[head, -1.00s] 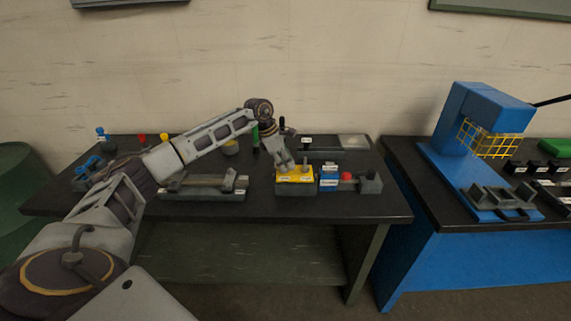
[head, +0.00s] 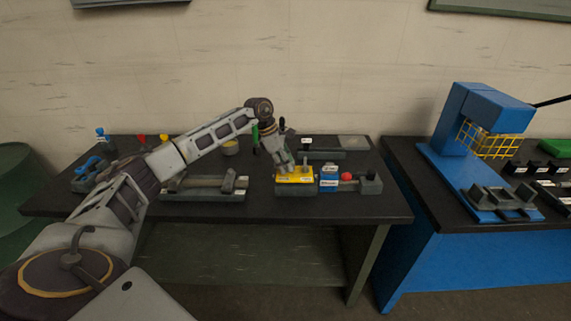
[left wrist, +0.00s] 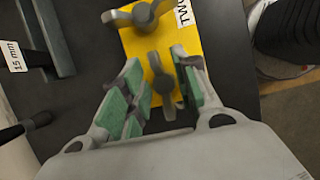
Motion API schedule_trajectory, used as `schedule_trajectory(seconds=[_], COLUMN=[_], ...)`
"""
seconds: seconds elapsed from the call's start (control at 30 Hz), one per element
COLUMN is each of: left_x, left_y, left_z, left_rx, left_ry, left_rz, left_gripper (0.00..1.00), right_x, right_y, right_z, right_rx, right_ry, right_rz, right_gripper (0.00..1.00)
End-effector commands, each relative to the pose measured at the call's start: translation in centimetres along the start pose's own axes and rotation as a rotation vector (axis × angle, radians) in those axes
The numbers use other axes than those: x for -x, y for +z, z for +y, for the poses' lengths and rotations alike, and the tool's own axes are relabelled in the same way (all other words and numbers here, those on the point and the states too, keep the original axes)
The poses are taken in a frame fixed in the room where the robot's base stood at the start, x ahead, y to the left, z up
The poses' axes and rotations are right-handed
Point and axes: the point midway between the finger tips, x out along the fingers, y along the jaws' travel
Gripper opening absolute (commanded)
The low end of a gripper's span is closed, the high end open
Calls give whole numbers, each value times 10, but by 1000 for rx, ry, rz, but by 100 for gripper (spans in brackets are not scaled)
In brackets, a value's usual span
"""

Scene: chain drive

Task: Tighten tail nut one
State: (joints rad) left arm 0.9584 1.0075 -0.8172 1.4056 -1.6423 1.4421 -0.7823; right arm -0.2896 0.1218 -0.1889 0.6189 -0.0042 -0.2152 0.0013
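A yellow block (head: 295,180) sits on the dark bench, and it also shows in the left wrist view (left wrist: 136,42). It carries two grey winged nuts. The upper nut (left wrist: 143,16) is beside a label reading TWO. The lower nut (left wrist: 162,82) stands between the green-padded fingers of my left gripper (left wrist: 158,82). The fingers are open, with a visible gap to this nut on either side. In the head view my left gripper (head: 289,168) points down over the block and partly hides its top. The lower nut's label is not visible. My right gripper is not in view.
A blue-and-white container (head: 328,178) and a grey fixture with a red knob (head: 360,182) stand close right of the block. A grey fixture (head: 203,188) lies to its left. A blue press (head: 475,120) stands on the right bench.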

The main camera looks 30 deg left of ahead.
Motion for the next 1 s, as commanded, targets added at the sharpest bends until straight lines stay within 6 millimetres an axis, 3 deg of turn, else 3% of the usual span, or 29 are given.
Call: schedule_trajectory(seconds=[0.27,0.47,1.0], left_x=[2,14,89], left_y=[0,0,0], left_z=[0,0,1], left_rx=[1,1,0], left_ry=[0,0,2], left_rz=[1,1,-1], left_gripper=[30,30,30], right_x=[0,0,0], right_y=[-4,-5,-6], right_z=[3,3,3], right_rx=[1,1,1], right_ry=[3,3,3], right_rz=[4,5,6], right_gripper=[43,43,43])
